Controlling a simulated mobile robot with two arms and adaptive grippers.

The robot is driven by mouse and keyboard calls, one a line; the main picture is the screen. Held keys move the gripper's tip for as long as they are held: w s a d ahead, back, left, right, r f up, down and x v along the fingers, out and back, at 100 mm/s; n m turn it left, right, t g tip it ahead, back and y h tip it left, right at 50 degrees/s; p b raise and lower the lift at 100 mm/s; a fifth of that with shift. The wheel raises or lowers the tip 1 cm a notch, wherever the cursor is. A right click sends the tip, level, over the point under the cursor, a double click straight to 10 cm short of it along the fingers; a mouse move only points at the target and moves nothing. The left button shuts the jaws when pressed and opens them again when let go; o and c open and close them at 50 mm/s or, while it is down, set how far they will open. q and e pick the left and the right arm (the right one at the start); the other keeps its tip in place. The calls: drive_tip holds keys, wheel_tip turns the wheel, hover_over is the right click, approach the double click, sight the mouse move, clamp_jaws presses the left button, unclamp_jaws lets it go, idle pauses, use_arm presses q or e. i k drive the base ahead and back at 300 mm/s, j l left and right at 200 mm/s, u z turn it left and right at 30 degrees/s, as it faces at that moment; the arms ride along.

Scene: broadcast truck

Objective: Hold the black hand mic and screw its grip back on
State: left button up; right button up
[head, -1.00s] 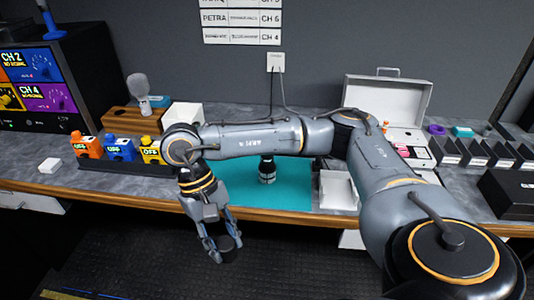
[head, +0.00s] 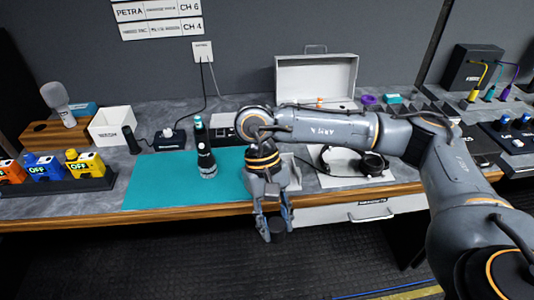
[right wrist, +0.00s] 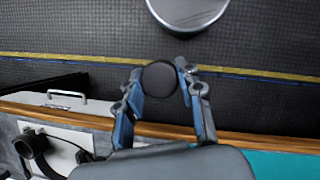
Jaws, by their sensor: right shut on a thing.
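The black hand mic (head: 205,150) stands upright on the teal mat (head: 160,182), with a teal band near its top and a pale grey lower end. My right gripper (head: 278,229) is shut on a dark round piece (right wrist: 158,79), which looks like the mic's grip. In the head view it hangs in front of the desk edge, right of the mic and apart from it. In the right wrist view the piece is seen end on between both fingers of the right gripper (right wrist: 164,82). My left gripper is not in view.
Coloured packs (head: 45,167) stand in a dark rack at left, near a white box (head: 111,126) and a grey mic (head: 57,102) in a wooden holder. A headset (head: 355,163) lies right of the mat. An open white case (head: 315,78) stands behind. The mat's left half is clear.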

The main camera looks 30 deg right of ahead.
sight(206, 161)
drive_tip(key=z, duration=0.5)
drive_tip(key=i+l, duration=0.1)
drive_tip(key=l, duration=0.95)
drive_tip(key=i+l, duration=0.15)
drive_tip(key=l, duration=0.4)
